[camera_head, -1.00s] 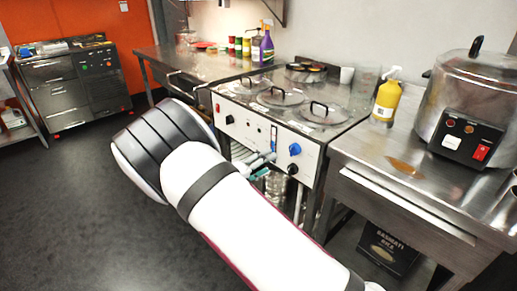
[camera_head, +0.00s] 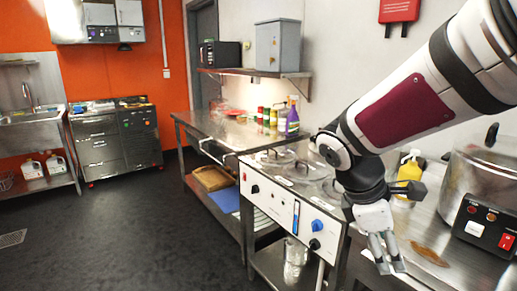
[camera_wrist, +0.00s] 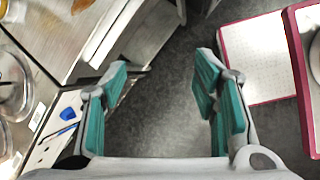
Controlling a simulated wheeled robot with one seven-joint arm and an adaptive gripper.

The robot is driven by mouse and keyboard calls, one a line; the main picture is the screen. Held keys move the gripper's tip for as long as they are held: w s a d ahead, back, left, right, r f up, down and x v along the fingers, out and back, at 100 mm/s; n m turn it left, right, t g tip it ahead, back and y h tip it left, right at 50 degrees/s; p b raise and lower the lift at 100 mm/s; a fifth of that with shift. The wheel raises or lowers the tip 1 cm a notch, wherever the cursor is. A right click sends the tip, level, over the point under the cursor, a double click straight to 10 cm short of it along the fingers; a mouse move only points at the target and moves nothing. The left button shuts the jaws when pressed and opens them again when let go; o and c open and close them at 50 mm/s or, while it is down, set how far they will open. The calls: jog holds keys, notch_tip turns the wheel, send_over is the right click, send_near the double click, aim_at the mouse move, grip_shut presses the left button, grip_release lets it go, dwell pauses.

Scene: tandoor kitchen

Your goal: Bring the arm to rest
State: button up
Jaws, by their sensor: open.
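My arm reaches in from the upper right in the head view and bends downward at the wrist. My gripper (camera_head: 385,258) hangs pointing down in front of the steel counter, to the right of the stove's control panel. In the wrist view my gripper (camera_wrist: 162,105) shows two teal-padded fingers spread wide apart. Nothing is between them; only the dark floor (camera_wrist: 165,90) shows below. The arm hides part of the stove top and the wall behind.
The stove (camera_head: 285,205) with lidded wells stands left of my gripper. A purple bottle (camera_head: 292,118) stands farther back. The floor (camera_head: 120,230) at left is clear.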

jog(key=s+a+r+m+t+y+p, duration=0.1)
jog(key=s+a+r+m+y+p, duration=0.1)
jog(key=s+r+m, duration=0.2)
jog(key=s+a+r+m+t+y+p, duration=0.2)
jog(key=s+r+m+y, duration=0.1)
jog(key=s+m, duration=0.7)
jog(key=shift+s+a+r+t+y, duration=0.3)
jog(key=shift+s+r, duration=0.4)
jog(key=shift+s, duration=1.6)
